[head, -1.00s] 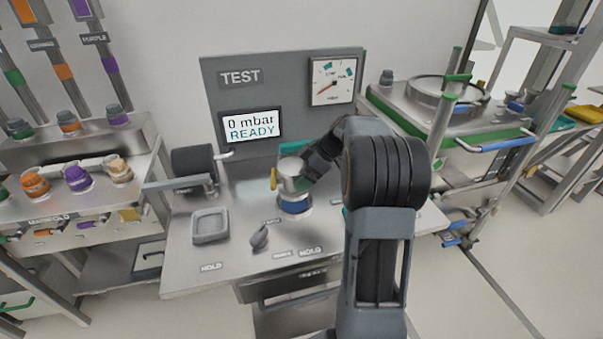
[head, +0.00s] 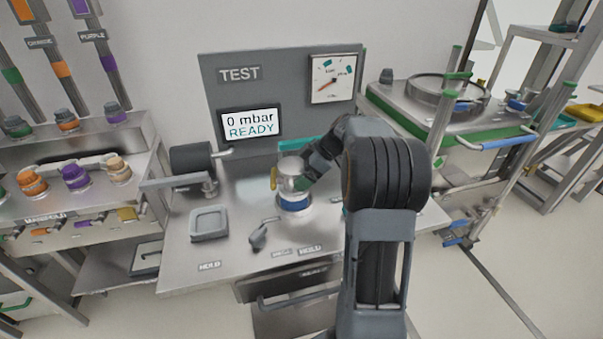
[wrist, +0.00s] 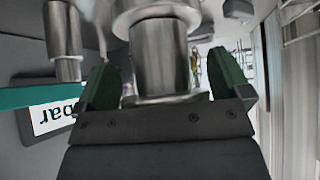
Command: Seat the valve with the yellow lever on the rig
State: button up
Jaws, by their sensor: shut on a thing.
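The valve is a silver cylinder (head: 291,168) with a yellow lever (head: 274,179) on its left side. It is upright over the rig's round seat with a blue ring (head: 294,201) on the bench. The head view does not show clearly whether valve and seat touch. My gripper (wrist: 160,88) is shut on the valve, and its green fingers stand on either side of the metal body (wrist: 160,55) in the wrist view. My arm comes in from the right and hides part of the valve's right side in the head view.
A clamp arm on a dark cylinder (head: 192,158) stands left of the rig. A square grey tray (head: 209,223) and a small dark handle (head: 259,236) are in front. The TEST panel's screen (head: 251,124) reads 0 mbar READY. A manifold holds several coloured valves at left.

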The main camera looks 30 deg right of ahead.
aim_at(295, 165)
jog(key=shift+f+b, duration=1.95)
jog(key=shift+b, duration=0.35)
dwell(1.2)
dwell(0.3)
jog(key=o, duration=1.3)
jog(key=shift+f, duration=0.15)
jog(key=shift+r+p, duration=2.15)
jog(key=shift+r, duration=2.45)
